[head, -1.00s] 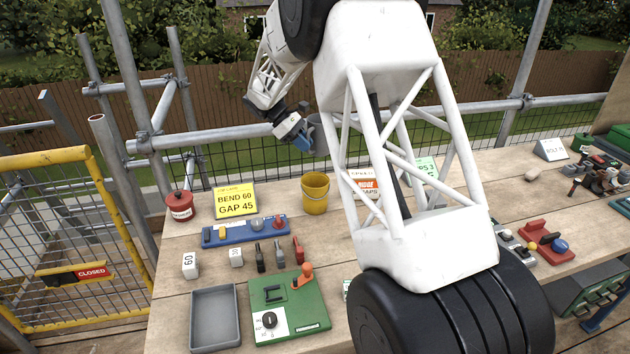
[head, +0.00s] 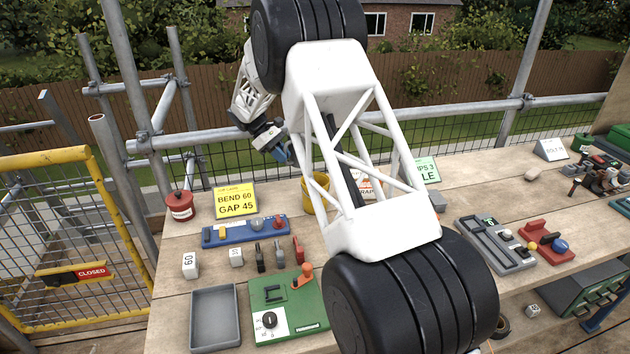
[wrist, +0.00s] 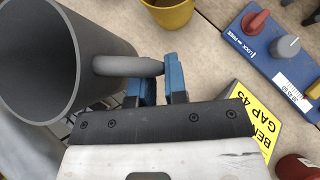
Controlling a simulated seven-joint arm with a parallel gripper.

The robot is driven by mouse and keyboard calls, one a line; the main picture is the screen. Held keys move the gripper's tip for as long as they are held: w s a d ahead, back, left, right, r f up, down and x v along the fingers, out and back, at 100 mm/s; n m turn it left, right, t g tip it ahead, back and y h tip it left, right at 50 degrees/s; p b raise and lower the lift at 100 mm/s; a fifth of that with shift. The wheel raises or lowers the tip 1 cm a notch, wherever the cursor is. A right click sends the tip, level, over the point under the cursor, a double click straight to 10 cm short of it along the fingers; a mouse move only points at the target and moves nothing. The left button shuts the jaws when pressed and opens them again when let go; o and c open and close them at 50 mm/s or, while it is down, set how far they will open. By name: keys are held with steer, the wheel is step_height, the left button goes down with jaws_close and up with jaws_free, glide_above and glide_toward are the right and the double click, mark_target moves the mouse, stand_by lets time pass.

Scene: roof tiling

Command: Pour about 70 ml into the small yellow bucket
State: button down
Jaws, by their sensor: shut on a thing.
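My gripper (wrist: 160,82) has its blue fingers closed on the handle of a grey jug (wrist: 92,92). In the wrist view the jug's round mouth faces the camera at the left, and I can make out no liquid inside. The small yellow bucket (wrist: 172,12) shows partly at the top edge there, apart from the jug. In the head view the bucket (head: 312,198) stands on the bench, partly covered by my arm. My gripper (head: 284,156) is behind and left of it, above the bench's back edge. The jug is hidden by my arm in that view.
A yellow sign (head: 235,202), a red pot (head: 181,205) and a blue panel with knobs (head: 245,232) stand left of the bucket. A green board (head: 290,310) and a grey tray (head: 215,318) lie nearer. A scaffold rail (head: 400,112) runs behind the bench.

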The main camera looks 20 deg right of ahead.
steer(key=shift+f, duration=1.05)
steer(key=shift+m+t, duration=0.3)
steer(key=shift+t, duration=0.6)
steer(key=f, duration=0.3)
steer(key=s+f, duration=0.1)
steer(key=f, duration=0.1)
steer(key=shift+f, duration=0.4)
steer(key=shift+s+d+r+t+y, duration=0.1)
steer(key=shift+s+r+t+y, duration=0.1)
steer(key=shift+t+y, duration=0.1)
steer(key=shift+s+r+m+t, duration=0.15)
steer(key=shift+s+m+t, duration=0.15)
steer(key=shift+t, duration=0.3)
steer(key=shift+s+d+r+m+t+y, duration=0.15)
steer(key=shift+r+m+t, duration=0.2)
steer(key=shift+r+t, duration=0.7)
steer(key=shift+s+a+r+m+t+y, duration=0.15)
steer(key=shift+r+m+t, duration=0.3)
steer(key=shift+t, duration=1.1)
steer(key=shift+s+d+r+m+t+y, duration=0.1)
steer(key=shift+s+r+m+t+y, duration=0.15)
steer(key=shift+r+t, duration=0.8)
steer(key=shift+w+f+m+t, duration=0.1)
steer(key=shift+f+m+t, duration=0.15)
steer(key=shift+f+t, duration=0.55)
